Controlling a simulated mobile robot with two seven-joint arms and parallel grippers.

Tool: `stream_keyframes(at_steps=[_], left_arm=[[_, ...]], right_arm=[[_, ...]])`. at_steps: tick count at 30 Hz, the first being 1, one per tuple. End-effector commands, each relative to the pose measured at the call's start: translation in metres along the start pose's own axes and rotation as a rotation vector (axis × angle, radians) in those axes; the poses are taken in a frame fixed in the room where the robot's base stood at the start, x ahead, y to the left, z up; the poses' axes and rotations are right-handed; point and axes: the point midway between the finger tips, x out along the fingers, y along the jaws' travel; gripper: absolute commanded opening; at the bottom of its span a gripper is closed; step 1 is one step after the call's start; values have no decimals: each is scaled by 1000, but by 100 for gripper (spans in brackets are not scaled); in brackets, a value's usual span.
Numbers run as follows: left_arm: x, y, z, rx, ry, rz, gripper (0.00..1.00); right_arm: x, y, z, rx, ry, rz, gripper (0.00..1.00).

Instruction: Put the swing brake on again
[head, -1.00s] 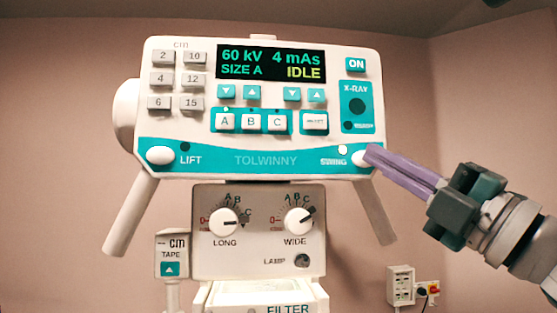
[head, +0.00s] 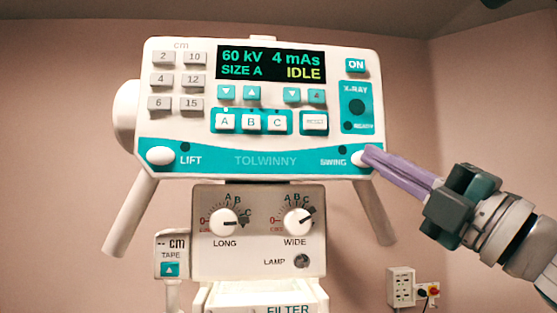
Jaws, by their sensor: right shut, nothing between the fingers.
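The SWING button (head: 360,159) is a white round knob at the lower right of the console's teal strip. The small SWING lamp (head: 342,150) just above and left of it is dark. My right gripper (head: 370,152) comes in from the right, its purple fingers shut and empty. Its fingertips overlap the right side of the SWING button; I cannot tell whether they touch it. My left gripper is not in view.
The white console (head: 260,60) reads 60 kV, 4 mAs, SIZE A, IDLE. The LIFT button (head: 160,156) is at its lower left, its lamp (head: 185,147) dark. The X-RAY panel (head: 357,108) is above SWING. A collimator box (head: 260,255) hangs below.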

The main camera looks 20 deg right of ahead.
Motion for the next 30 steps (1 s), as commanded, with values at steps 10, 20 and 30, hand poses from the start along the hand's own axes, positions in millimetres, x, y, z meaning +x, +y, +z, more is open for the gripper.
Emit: stream_keyframes(at_steps=[10,20,30], left_arm=[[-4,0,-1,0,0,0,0],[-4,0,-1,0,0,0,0],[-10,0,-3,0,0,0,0]], right_arm=[[-10,8,-7,0,-1,0,0],[-12,9,-9,1,-1,-1,0],[-35,25,-25,2,-1,-2,0]])
